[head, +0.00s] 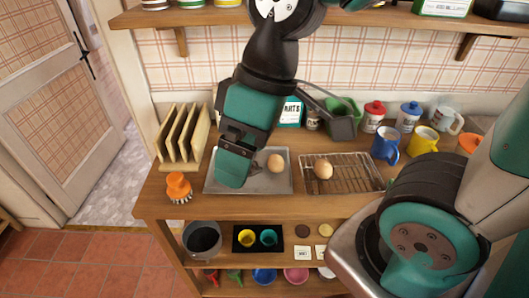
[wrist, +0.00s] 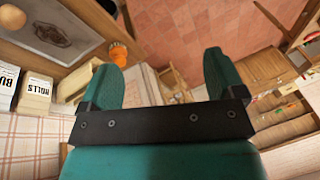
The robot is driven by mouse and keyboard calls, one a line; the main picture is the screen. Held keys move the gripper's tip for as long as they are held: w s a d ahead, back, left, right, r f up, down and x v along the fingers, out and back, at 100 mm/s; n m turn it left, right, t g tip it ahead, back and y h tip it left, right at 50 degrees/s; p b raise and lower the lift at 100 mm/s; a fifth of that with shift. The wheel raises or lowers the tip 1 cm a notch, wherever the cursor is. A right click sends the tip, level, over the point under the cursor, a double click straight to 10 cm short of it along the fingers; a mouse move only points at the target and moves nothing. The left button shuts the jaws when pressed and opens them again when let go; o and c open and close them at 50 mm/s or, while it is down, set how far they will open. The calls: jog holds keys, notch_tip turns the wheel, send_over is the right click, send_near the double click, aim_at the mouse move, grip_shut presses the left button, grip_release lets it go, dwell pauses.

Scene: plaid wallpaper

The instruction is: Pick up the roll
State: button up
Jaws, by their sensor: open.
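One round tan roll (head: 275,163) lies on the right part of the grey metal tray (head: 282,186). A second roll (head: 323,169) lies on the wire cooling rack (head: 355,178) to its right. My gripper (head: 235,170) hangs over the left part of the tray, left of the first roll, and hides part of the tray. In the wrist view my gripper (wrist: 165,75) has its two fingers wide apart with nothing between them. A roll (wrist: 12,17) shows at the upper left edge there, outside the fingers; I cannot tell which one.
An orange brush (head: 178,188) stands left of the tray, in front of a wooden slotted rack (head: 183,137). Mugs (head: 385,143) and lidded jars (head: 374,115) stand at the back right. A dark metal scoop (head: 342,125) is behind the rack. A shelf (head: 200,17) runs above.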

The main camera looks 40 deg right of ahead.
jog(key=shift+o, duration=0.7)
jog(key=w+d+f+n+b, duration=0.1)
jog(key=w+d+f, duration=0.1)
jog(key=w, duration=0.3)
jog(key=w+d+f+n+h, duration=0.1)
jog(key=w+d+f, duration=0.1)
jog(key=w, duration=0.3)
jog(key=shift+d+b, duration=0.4)
jog(key=shift+d, duration=0.4)
jog(key=n+h+b, duration=0.2)
jog(key=n+h, duration=0.1)
jog(key=n, duration=0.2)
send_over(275, 157)
notch_tip(275, 157, down, 9)
jog(key=shift+g, duration=0.3)
jog(key=f, duration=0.3)
jog(key=f+p, duration=0.1)
jog(key=f, duration=0.6)
jog(key=shift+s+f, duration=0.3)
jog(key=shift+f, duration=0.1)
jog(key=shift+w+f+p, duration=0.2)
jog(key=shift+f+p, duration=0.95)
jog(key=shift+f, duration=2)
jog(key=c, duration=1)
